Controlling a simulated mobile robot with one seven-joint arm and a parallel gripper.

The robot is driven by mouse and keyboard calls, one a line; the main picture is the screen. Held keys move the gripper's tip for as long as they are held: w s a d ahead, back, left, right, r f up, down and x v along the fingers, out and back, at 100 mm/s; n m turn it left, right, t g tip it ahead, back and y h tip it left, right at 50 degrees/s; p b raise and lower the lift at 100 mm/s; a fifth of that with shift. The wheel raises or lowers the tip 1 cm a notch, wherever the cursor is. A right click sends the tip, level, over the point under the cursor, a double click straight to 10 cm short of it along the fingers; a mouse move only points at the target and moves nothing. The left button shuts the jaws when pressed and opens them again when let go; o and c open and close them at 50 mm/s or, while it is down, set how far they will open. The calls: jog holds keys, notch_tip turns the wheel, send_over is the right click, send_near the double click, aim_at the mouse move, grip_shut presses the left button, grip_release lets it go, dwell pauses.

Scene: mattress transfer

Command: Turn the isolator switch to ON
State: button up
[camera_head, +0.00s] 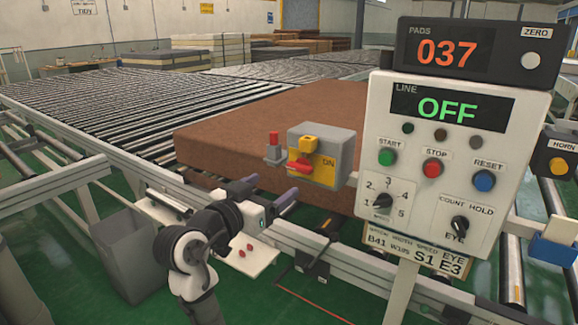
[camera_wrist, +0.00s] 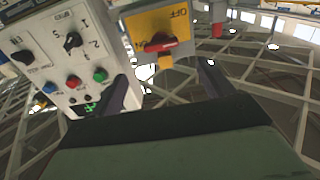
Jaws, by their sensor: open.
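The isolator switch (camera_head: 340,150) is a grey box with a yellow plate and a red handle (camera_head: 300,166), mounted beside the line panel. "ON" shows on the plate's right in the head view; "OFF" shows on the plate in the wrist view, where the red handle (camera_wrist: 160,44) lies across the picture. A yellow block (camera_head: 309,143) sits by the handle. My gripper (camera_head: 265,192) is open and empty, below and left of the switch in the head view. In the wrist view my gripper's (camera_wrist: 163,76) two fingers stand apart, either side of the handle's line and short of it.
The white control panel (camera_head: 470,150) with buttons and knobs stands close right of the switch; its display reads OFF. A small red-topped fixture (camera_head: 274,148) stands left of it. A brown mattress (camera_head: 235,125) lies behind on the roller conveyor (camera_head: 100,110). A rail runs below.

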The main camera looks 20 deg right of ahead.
aim_at(297, 169)
jog(key=p+x, duration=0.2)
jog(key=x, duration=0.8)
jog(key=shift+w+p, duration=0.2)
jog(key=shift+p, duration=0.15)
jog(key=c, duration=1)
